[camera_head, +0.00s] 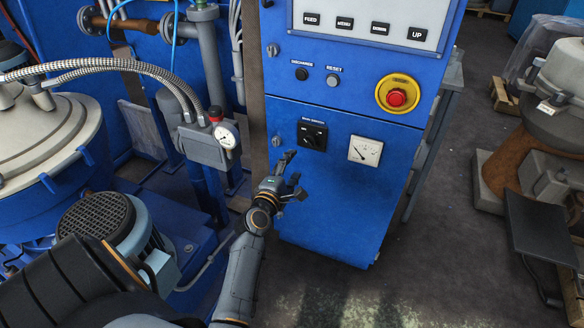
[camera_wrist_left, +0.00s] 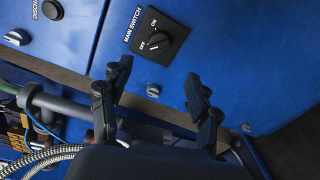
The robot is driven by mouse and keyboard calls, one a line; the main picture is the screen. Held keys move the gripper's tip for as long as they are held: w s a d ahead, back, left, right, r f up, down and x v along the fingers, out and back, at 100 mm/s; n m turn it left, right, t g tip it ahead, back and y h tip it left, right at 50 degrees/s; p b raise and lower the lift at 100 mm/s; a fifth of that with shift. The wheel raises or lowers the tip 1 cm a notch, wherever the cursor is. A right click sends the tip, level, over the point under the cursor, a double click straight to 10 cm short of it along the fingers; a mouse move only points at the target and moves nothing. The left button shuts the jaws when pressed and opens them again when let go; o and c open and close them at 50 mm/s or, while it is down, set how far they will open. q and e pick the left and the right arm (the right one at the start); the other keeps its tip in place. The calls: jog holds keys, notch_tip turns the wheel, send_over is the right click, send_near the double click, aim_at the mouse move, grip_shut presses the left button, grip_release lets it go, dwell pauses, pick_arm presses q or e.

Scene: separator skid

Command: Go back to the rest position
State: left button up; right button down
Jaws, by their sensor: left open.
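My left gripper (camera_head: 289,175) is in front of the blue control cabinet (camera_head: 320,215), just below and left of the black main switch (camera_head: 313,136). In the left wrist view its two fingers (camera_wrist_left: 158,98) are spread apart with nothing between them. The main switch (camera_wrist_left: 157,38) lies beyond the fingertips there, apart from them, with its ON and OFF labels readable. The knob's mark appears to point toward the OFF side. My right gripper is in neither view.
A motor (camera_head: 103,220) and a separator bowl (camera_head: 50,140) stand at left. Open floor (camera_head: 440,230) lies right of the cabinet. A dark panel (camera_head: 540,235) stands at right.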

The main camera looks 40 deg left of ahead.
pick_arm(q)
jog(key=shift+f, duration=0.1)
dwell(0.3)
